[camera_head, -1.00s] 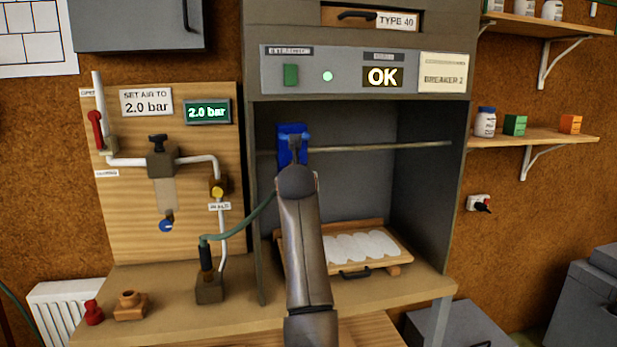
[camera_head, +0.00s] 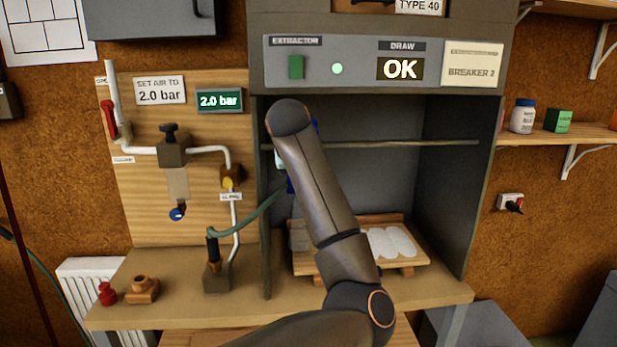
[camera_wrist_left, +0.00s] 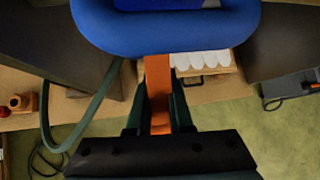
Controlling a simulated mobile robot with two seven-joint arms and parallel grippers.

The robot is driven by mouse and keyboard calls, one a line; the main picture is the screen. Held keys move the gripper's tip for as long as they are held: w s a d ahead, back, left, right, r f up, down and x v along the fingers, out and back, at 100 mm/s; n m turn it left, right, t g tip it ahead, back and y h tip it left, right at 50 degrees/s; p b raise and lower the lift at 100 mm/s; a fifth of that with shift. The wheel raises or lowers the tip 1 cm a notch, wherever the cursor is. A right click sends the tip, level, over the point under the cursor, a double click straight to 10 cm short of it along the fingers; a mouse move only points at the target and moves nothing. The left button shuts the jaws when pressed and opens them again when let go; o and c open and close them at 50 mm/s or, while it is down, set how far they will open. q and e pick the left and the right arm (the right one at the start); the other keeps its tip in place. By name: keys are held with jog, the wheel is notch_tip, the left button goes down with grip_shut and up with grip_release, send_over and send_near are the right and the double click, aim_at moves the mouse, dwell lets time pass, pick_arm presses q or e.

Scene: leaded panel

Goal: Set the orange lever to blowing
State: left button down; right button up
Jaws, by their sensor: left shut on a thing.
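The orange lever (camera_wrist_left: 158,85) runs down from a blue body (camera_wrist_left: 165,32) in the left wrist view. My left gripper (camera_wrist_left: 158,112) has its dark fingers on both sides of the lever and is shut on it. In the head view my left arm covers the gripper and the lever. Only slivers of the blue body (camera_head: 291,186) show beside the arm, near the rail in the booth. A green hose (camera_head: 262,207) leads toward it. Any marking for blowing is not visible. My right gripper is not in view.
The booth's side walls and a horizontal rail (camera_head: 420,143) are close to the arm. A wooden tray (camera_head: 415,260) with white pieces lies below. The pipe board (camera_head: 140,215) stands left, with a gauge reading 2.0 bar (camera_head: 219,100). The booth display (camera_head: 401,69) reads OK.

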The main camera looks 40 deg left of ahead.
pick_arm(q)
jog(key=shift+s, duration=0.1)
dwell(0.4)
jog(key=c, duration=0.8)
grip_release()
jog(key=shift+r, duration=0.1)
jog(key=b+v, duration=0.2)
jog(key=v, duration=1)
jog(key=shift+r+b, duration=0.2)
jog(key=shift+b, duration=0.1)
